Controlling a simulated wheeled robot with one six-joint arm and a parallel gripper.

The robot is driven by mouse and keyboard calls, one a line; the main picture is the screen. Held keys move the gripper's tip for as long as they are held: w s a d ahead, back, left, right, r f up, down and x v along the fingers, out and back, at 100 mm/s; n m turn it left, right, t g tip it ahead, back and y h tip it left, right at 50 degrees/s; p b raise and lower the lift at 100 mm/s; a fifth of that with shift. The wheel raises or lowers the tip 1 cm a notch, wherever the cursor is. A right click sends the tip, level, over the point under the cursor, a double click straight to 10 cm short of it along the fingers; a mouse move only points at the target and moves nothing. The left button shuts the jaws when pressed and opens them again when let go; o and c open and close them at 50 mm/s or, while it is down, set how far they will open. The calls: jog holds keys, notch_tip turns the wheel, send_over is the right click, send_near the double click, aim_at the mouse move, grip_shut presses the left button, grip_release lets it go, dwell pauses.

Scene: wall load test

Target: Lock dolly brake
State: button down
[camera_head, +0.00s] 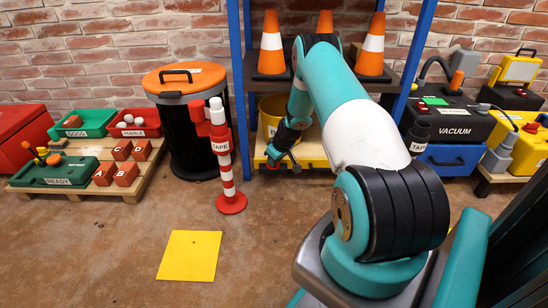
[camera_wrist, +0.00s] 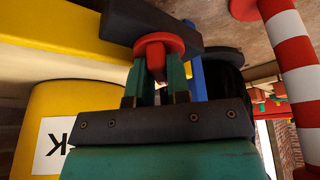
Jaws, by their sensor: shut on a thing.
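The dolly (camera_head: 313,160) is a low yellow platform under the shelf in the head view, partly hidden by my arm. In the wrist view what looks like its yellow edge (camera_wrist: 75,45) runs across the upper left beside a dark bar. My gripper (camera_wrist: 156,78) has two green fingers shut around the stem of a red round-topped knob (camera_wrist: 157,43), apparently the brake handle. In the head view my gripper (camera_head: 274,160) is low at the dolly's front left; its fingertips are small there. The brake's locked or unlocked position cannot be told.
A yellow bucket (camera_head: 268,112) stands behind my gripper. A red and white post (camera_head: 228,180) stands close left, with an orange-lidded black drum (camera_head: 188,130) behind it. Blue shelf uprights (camera_head: 237,80) flank the dolly. A yellow floor mat (camera_head: 190,255) lies in front, with clear floor around it.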

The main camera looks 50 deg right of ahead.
jog(key=shift+d+n+y+p, duration=0.1)
jog(key=shift+n+y+p, duration=0.3)
jog(key=shift+n, duration=0.7)
jog(key=c, duration=1.1)
grip_release()
jog(key=shift+d, duration=0.1)
